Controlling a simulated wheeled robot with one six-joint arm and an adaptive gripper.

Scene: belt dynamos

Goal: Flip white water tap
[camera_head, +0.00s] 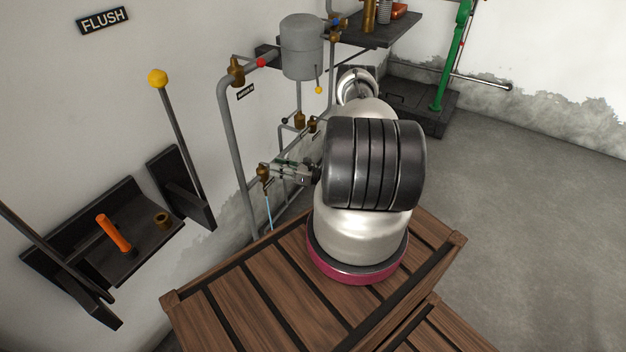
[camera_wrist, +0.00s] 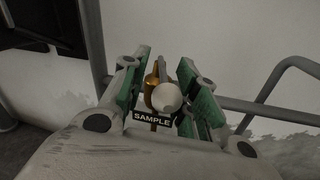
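The white tap knob (camera_wrist: 167,97) is round and sits between my fingers in the wrist view, with its brass body (camera_wrist: 151,88) just behind and to the left. A black SAMPLE label (camera_wrist: 152,119) shows below the knob. My gripper (camera_wrist: 164,92) has green inner pads standing apart on both sides, with gaps to the knob. In the head view my gripper (camera_head: 282,169) points left at a brass tap (camera_head: 263,173) on the wall piping. A thin pale-blue line (camera_head: 268,212) hangs below this tap. The white knob cannot be made out there.
Grey pipes (camera_head: 231,130) run up the wall beside the tap, with a grey tank (camera_head: 302,48) above. Another brass valve with a red knob (camera_head: 260,63) sits higher. A FLUSH sign (camera_head: 103,20), a yellow-knobbed lever (camera_head: 157,78) and an orange handle (camera_head: 114,233) are at left.

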